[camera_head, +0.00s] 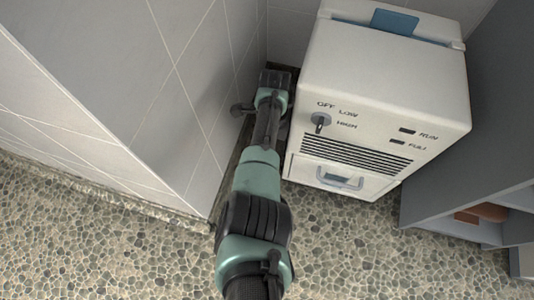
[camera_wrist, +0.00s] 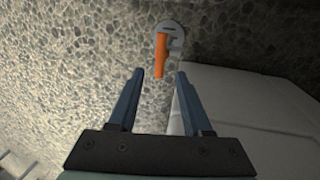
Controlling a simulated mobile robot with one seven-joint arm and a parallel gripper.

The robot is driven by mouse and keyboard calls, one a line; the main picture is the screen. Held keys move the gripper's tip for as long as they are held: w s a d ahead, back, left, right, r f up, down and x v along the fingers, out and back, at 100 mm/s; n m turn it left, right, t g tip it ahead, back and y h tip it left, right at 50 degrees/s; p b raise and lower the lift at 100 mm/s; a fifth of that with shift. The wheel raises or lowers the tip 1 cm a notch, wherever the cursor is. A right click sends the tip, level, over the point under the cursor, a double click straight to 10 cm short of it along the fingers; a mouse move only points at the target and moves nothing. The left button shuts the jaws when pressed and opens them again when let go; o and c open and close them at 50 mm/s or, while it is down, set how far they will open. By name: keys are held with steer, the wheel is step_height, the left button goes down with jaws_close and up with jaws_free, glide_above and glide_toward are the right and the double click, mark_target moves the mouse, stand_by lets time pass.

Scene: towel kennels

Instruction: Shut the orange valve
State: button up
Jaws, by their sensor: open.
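The orange valve handle (camera_wrist: 160,54) shows in the wrist view, pointing down the picture from a round grey fitting (camera_wrist: 173,36) on the pebbled surface. My gripper (camera_wrist: 158,75) is open and empty. The handle's free end reaches to about between the two fingertips in the picture; whether it is at their depth I cannot tell. In the head view my arm reaches into the narrow gap between the tiled wall and the white machine, and the valve is hidden there.
The white machine (camera_head: 385,80), with a dial (camera_head: 319,121) and vent slots, stands close right of my arm. The tiled wall (camera_head: 170,85) is close on the left. A grey shelf unit (camera_head: 500,110) stands at the right. The pebbled floor (camera_head: 370,260) in front is clear.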

step_height(320, 180, up, 8)
steer(key=w+p, duration=0.1)
steer(key=p, duration=0.3)
steer(key=shift+w+d, duration=0.25)
steer(key=shift+w, duration=0.05)
steer(key=shift+r, duration=0.1)
